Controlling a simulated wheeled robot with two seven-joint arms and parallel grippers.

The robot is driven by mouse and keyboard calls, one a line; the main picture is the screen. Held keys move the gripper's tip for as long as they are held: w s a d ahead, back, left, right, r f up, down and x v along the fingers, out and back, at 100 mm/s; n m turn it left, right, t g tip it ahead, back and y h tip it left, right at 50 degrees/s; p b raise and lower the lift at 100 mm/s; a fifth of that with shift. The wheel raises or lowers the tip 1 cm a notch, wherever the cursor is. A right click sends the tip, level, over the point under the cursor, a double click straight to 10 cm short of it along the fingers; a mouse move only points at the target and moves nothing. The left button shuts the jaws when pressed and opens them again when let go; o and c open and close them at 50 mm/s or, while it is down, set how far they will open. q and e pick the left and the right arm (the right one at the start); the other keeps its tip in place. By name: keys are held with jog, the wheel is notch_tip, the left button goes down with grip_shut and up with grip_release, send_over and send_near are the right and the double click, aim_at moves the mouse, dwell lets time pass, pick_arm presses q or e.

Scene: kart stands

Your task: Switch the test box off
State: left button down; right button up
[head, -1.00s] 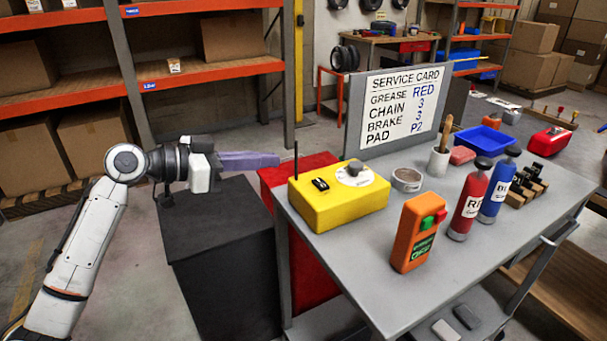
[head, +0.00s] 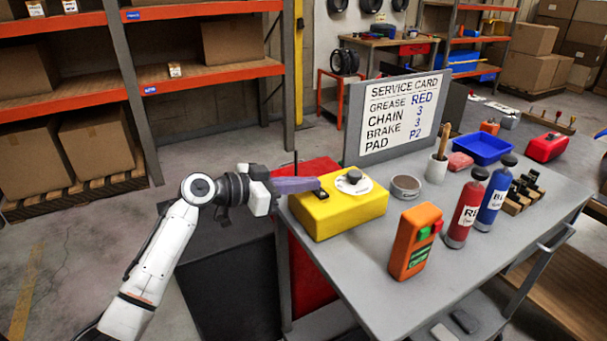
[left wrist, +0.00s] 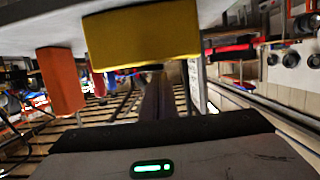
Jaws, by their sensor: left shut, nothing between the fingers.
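A yellow box (head: 340,212) sits on the left end of the grey cart top, with a black switch (head: 321,194) and a dark knob on a white dial (head: 353,182). It also shows in the left wrist view (left wrist: 145,36), which looks upside down. My left gripper (head: 315,185) is shut and empty, its purple fingers reaching from the left to just by the switch; I cannot tell whether they touch it. The fingers also show in the left wrist view (left wrist: 158,100). An orange box (head: 415,242) with a green and a red button stands upright nearer the cart's front. My right gripper is out of view.
A grey tin (head: 406,187), a cup with a brush (head: 437,168), red (head: 465,210) and blue (head: 495,195) bottles and a blue tray (head: 484,149) stand on the cart (head: 355,280). A service card board (head: 398,115) rises behind the yellow box.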

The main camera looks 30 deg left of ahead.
pick_arm(q)
jog(key=shift+f, duration=0.15)
jog(key=shift+f+n+b, duration=0.3)
jog(key=shift+f+b, duration=0.05)
jog(key=shift+b, duration=0.2)
jog(key=shift+r, duration=0.2)
jog(key=shift+r+p, duration=0.3)
jog(key=shift+p, duration=0.1)
jog(key=r+p, duration=0.1)
jog(key=r, duration=0.1)
jog(key=a+r, duration=0.1)
jog(key=r, duration=0.1)
jog(key=shift+p, duration=0.35)
jog(key=b+v, duration=0.2)
jog(key=v, duration=0.7)
jog(key=shift+s+a, duration=0.15)
jog(key=shift+a, duration=0.05)
